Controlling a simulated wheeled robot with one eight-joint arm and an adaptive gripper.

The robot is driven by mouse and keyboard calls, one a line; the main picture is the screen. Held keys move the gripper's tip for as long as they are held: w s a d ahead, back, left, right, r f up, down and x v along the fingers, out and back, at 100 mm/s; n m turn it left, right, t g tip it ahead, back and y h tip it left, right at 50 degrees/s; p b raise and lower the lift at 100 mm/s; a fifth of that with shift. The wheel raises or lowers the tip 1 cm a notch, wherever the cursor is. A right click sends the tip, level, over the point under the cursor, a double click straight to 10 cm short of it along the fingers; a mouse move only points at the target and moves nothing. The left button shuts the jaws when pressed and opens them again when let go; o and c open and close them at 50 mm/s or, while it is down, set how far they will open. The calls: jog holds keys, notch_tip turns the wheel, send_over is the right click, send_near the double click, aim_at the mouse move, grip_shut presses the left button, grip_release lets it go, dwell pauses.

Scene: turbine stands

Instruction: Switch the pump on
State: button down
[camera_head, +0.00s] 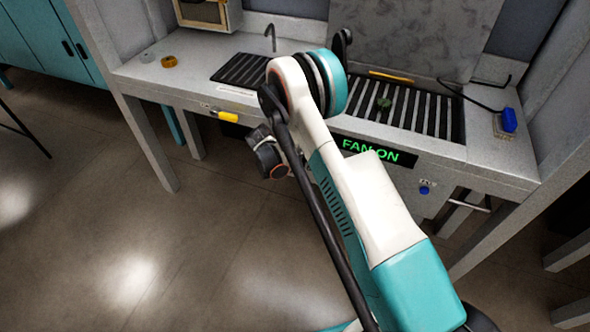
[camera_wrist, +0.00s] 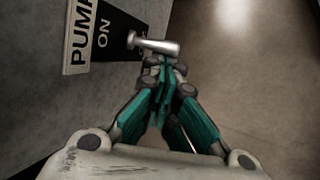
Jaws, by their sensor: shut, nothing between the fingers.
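The pump label (camera_wrist: 82,38), reading "PUMP" with "ON" beside it, is on the grey front panel at the upper left of the wrist view. A silver switch lever (camera_wrist: 155,46) with a rounded end sticks out beside the dark plate. My gripper (camera_wrist: 166,72) is shut and empty, with teal fingers together and tips just below the lever in the picture. I cannot tell whether they touch it. In the head view my arm hides the fingers and the silver lever.
The bench (camera_head: 185,85) carries dark grates and a tap (camera_head: 271,38). A yellow handle (camera_head: 228,116) juts from its front edge. A green "FAN ON" display (camera_head: 372,151) and a blue knob (camera_head: 424,190) are to the right. The floor (camera_head: 130,240) at left is clear.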

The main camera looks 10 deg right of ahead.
jog(key=shift+r, duration=0.25)
jog(key=shift+w+d+r, duration=0.1)
jog(key=shift+w+r, duration=0.05)
jog(key=shift+r, duration=0.75)
jog(key=shift+d+r, duration=0.15)
jog(key=shift+r, duration=0.1)
jog(key=shift+r, duration=0.15)
